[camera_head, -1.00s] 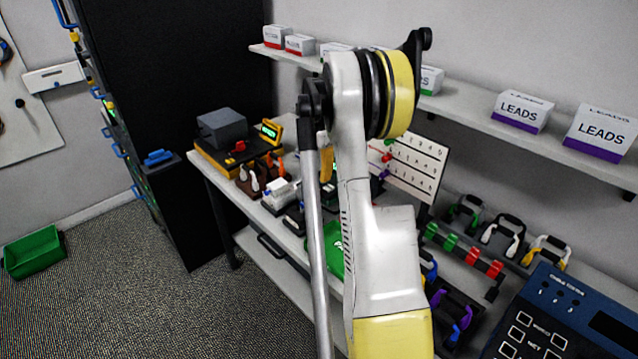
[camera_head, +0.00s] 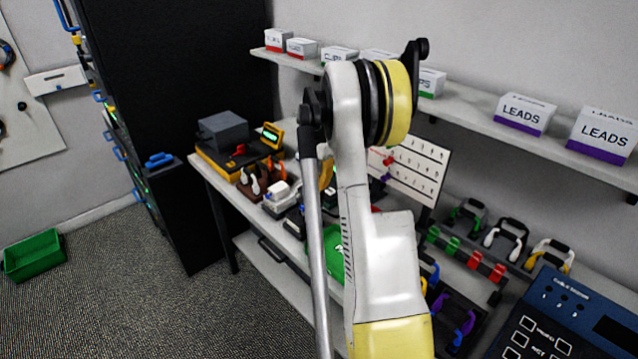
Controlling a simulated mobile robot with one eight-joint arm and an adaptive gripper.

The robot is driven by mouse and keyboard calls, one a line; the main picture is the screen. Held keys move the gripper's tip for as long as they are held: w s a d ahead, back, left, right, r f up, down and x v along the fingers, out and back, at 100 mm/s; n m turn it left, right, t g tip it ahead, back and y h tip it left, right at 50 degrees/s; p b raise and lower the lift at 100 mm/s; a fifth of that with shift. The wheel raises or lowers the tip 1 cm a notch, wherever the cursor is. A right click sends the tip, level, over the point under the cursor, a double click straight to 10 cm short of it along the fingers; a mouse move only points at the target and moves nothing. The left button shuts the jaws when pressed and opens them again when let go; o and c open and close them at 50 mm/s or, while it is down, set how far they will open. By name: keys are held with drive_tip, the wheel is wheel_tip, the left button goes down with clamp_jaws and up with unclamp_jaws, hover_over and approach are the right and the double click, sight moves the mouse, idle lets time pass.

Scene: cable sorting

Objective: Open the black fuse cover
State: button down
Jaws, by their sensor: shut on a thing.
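I cannot clearly make out the black fuse cover. A small dark piece (camera_head: 294,222) lies on the workbench beside a white device (camera_head: 281,197), but I cannot tell whether it is the cover. My white and yellow arm (camera_head: 375,250) stands across the middle of the view and hides part of the bench. My gripper does not show; the arm blocks the view toward it. A small yellow part (camera_head: 327,174) peeks out left of the arm, and I cannot tell what it belongs to.
A yellow and black instrument (camera_head: 210,157) with a grey box (camera_head: 223,129) stands at the bench's left end. A green tray (camera_head: 333,255) is partly behind my arm. A shelf (camera_head: 465,108) with boxes runs above. A blue panel (camera_head: 565,315) is at lower right.

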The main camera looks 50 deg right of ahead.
drive_tip(key=a+h, duration=0.2)
drive_tip(key=shift+w+a+r+h, duration=0.15)
drive_tip(key=shift+a+r+h, duration=0.1)
drive_tip(key=shift+r+h, duration=0.1)
drive_tip(key=shift+a, duration=0.35)
drive_tip(key=c, duration=1.4)
unclamp_jaws()
drive_tip(key=v, duration=1.2)
drive_tip(key=shift+w, duration=0.2)
drive_tip(key=shift+a+r, duration=0.1)
